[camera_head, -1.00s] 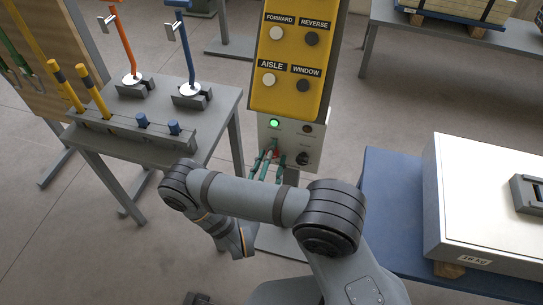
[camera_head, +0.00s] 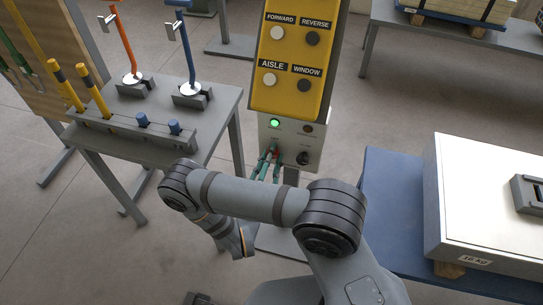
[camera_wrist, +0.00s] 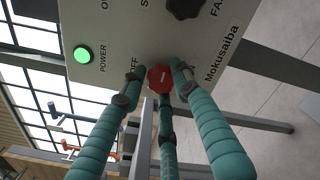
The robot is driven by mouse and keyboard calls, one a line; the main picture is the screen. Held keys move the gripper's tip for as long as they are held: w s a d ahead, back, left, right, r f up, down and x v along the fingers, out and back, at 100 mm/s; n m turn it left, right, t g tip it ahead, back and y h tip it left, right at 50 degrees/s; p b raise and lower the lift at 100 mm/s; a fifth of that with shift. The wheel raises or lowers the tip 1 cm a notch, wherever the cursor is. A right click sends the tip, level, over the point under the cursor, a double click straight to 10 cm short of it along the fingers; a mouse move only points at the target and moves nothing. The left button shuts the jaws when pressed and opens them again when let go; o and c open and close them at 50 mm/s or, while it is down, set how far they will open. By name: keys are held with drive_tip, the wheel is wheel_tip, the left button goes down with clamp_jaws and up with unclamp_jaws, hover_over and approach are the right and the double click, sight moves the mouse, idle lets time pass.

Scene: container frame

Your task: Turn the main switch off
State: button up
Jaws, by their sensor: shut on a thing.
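The main switch is a red knob (camera_wrist: 160,78) on a light grey panel (camera_wrist: 105,20), with a white bar mark on its face and an "OFF" label beside it. A little red of it also shows in the head view (camera_head: 276,153). My gripper (camera_wrist: 158,85) has teal, ribbed fingers shut around the knob, their dark tips at its sides. In the head view my gripper (camera_head: 268,160) is at the lower part of the panel below the yellow button box. The green power light (camera_wrist: 83,54) is lit.
A black knob (camera_head: 303,158) sits right of the switch, close to my fingers. The yellow box (camera_head: 292,60) above carries several buttons. A grey table (camera_head: 150,110) with levers stands left.

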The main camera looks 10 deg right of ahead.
drive_tip(key=shift+d+r, duration=0.15)
drive_tip(key=shift+a+n+b, duration=0.2)
drive_tip(key=shift+n+b, duration=0.4)
drive_tip(key=shift+n, duration=3.8)
drive_tip(key=shift+a+n+b, duration=0.15)
drive_tip(key=shift+n+b, duration=0.45)
drive_tip(key=shift+n, duration=3.8)
drive_tip(key=shift+w+a, duration=0.1)
drive_tip(key=o, duration=1.1)
drive_tip(key=shift+c, duration=0.2)
drive_tip(key=shift+o, duration=0.3)
drive_tip(key=v, duration=1.2)
